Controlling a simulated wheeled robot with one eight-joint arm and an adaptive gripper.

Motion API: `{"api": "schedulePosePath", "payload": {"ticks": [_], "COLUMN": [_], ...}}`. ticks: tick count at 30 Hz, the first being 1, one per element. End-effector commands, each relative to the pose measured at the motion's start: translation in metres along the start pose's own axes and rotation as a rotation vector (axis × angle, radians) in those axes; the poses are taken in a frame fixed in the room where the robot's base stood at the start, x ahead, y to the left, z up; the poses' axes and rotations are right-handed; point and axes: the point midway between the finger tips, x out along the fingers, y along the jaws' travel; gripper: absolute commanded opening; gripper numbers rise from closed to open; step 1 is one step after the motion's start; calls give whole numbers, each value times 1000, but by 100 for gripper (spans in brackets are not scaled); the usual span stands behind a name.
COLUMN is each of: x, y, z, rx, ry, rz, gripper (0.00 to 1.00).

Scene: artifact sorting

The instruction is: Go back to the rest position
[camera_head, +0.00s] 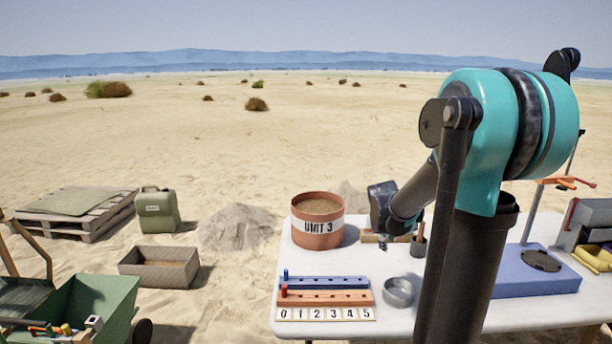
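My arm rises at the right of the head view, with a teal elbow and dark links, and bends down to the left over the white table (420,318). Its dark wrist end hangs above the back of the table, just right of the terracotta bucket labelled UNIT 3 (318,226). My gripper (383,241) is small and dark at that end, in front of a low wooden piece. Its fingers are too small and dark to make out, and I see nothing clearly held in it.
A blue and an orange peg rail (325,298) lie above a number strip (325,314). A grey round dish (398,292) and a dark cup (418,246) stand near my arm. A blue block (530,275) is at right. A green cart (95,305) and crate (160,268) stand on the sand.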

Motion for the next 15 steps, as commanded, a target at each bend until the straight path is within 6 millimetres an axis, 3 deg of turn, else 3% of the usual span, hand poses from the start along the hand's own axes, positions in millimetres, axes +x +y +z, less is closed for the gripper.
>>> {"api": "schedulePosePath", "payload": {"ticks": [8, 15], "x": [-26, -51], "y": [-70, -170], "z": [38, 91], "rx": [246, 589], "ry": [29, 39], "rz": [-77, -197], "gripper": [29, 29]}}
